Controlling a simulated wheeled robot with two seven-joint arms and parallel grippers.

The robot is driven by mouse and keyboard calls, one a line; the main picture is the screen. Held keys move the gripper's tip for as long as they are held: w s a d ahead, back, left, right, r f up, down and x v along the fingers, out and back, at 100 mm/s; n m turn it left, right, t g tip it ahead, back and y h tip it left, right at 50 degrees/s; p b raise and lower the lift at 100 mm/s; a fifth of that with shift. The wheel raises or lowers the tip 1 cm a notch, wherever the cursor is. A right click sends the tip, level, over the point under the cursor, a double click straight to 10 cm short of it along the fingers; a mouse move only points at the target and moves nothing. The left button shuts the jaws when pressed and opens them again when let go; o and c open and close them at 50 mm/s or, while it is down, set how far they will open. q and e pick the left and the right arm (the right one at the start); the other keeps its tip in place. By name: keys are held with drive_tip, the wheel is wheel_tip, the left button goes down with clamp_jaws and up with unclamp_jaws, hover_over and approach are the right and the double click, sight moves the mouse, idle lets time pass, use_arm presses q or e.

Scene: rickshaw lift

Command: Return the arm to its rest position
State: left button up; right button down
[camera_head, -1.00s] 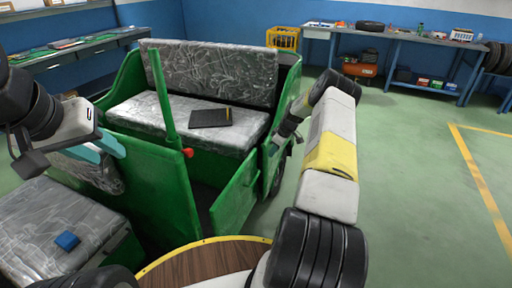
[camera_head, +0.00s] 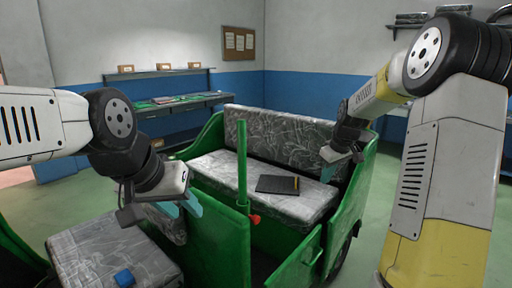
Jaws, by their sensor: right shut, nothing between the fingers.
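My left arm comes in from the left, and its left gripper (camera_head: 183,207) hangs in front of the green rickshaw's front panel. Its two teal fingers look apart, with nothing seen between them. My right arm rises at the right and bends at a black elbow joint. Its right gripper (camera_head: 326,164) is shut and empty, above the right end of the rickshaw's rear bench (camera_head: 225,172). The green rickshaw (camera_head: 345,215) stands in front of me. A dark tablet-like pad (camera_head: 278,184) with a yellow pen-like item lies on the bench.
A blue block (camera_head: 124,278) sits on the plastic-covered front seat (camera_head: 90,255). A green post (camera_head: 242,160) and red knob (camera_head: 255,219) stand between the grippers. A workbench (camera_head: 190,105) lines the back wall. Green floor (camera_head: 388,170) shows at the right.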

drive_tip(key=s+a+r+m, duration=0.1)
drive_tip(key=s+a+r, duration=0.2)
drive_tip(key=s+r, duration=0.35)
drive_tip(key=s+a+r+m+t, duration=0.1)
drive_tip(key=s+a+m, duration=0.1)
drive_tip(key=s, duration=1)
drive_tip(key=s+a+r+m+t, duration=0.1)
drive_tip(key=s+a, duration=0.3)
drive_tip(key=s, duration=0.8)
drive_tip(key=shift+s+a+r+m+y, duration=0.2)
drive_tip(key=shift+r+m+y, duration=0.25)
drive_tip(key=shift+m, duration=0.35)
